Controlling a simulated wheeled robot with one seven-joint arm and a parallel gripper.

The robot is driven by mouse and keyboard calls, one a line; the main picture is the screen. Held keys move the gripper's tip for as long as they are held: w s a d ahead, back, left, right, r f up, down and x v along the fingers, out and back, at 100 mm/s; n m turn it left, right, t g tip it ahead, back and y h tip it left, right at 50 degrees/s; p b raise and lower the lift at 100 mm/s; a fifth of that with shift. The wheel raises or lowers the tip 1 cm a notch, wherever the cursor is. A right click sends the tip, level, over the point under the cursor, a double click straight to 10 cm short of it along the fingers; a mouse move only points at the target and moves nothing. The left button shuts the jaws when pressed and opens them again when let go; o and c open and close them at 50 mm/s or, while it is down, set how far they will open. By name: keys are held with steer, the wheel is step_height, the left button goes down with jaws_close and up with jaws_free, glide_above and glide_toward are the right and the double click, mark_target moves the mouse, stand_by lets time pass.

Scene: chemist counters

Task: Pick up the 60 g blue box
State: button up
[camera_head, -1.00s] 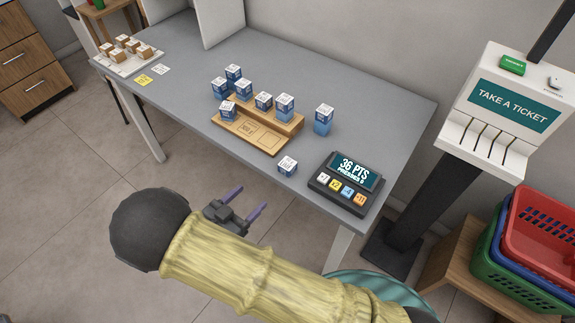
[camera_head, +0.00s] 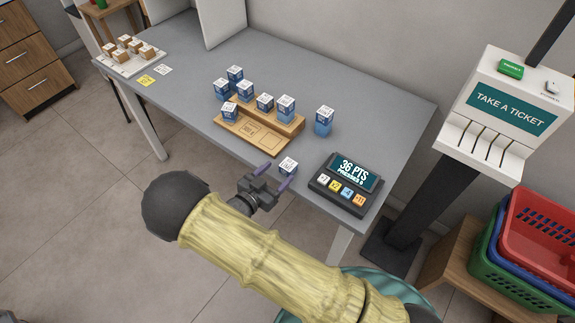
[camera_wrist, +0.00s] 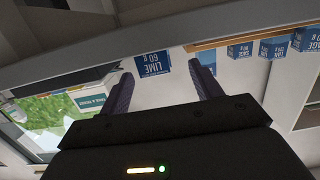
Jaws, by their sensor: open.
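A small blue box with a white top (camera_head: 288,166) stands at the counter's front edge, left of the points display. In the wrist view this blue box (camera_wrist: 154,64) reads "LIME 60 g" and sits between and beyond my fingertips. My gripper (camera_head: 277,175) is open and empty, just in front of that box; in the wrist view its purple fingers (camera_wrist: 160,78) are spread to either side of it. Whether a finger touches it I cannot tell. Several other blue boxes (camera_head: 286,108) stand on and around a wooden stepped stand (camera_head: 247,137); two in the wrist view read "SAGE".
The points display (camera_head: 342,185) with coloured buttons is close to the right of the box. A lone blue box (camera_head: 324,121) stands behind. A ticket machine (camera_head: 508,110) and stacked baskets (camera_head: 520,250) are to the right. The grey counter (camera_head: 380,110) is clear at the back right.

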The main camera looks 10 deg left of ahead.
mark_target(284, 171)
steer(key=shift+w+d, duration=0.1)
steer(key=shift+w, duration=0.05)
steer(key=shift+d+p+x, duration=0.15)
steer(key=shift+p+x, duration=0.2)
steer(key=shift+x, duration=0.95)
steer(key=shift+d+p+x, duration=0.2)
steer(key=shift+p+x, duration=0.1)
steer(key=shift+x, duration=1.05)
steer(key=shift+s+f, duration=0.15)
steer(key=shift+s, duration=0.1)
steer(key=c, duration=1.1)
step_height(284, 171, up, 10)
steer(key=shift+b, duration=0.4)
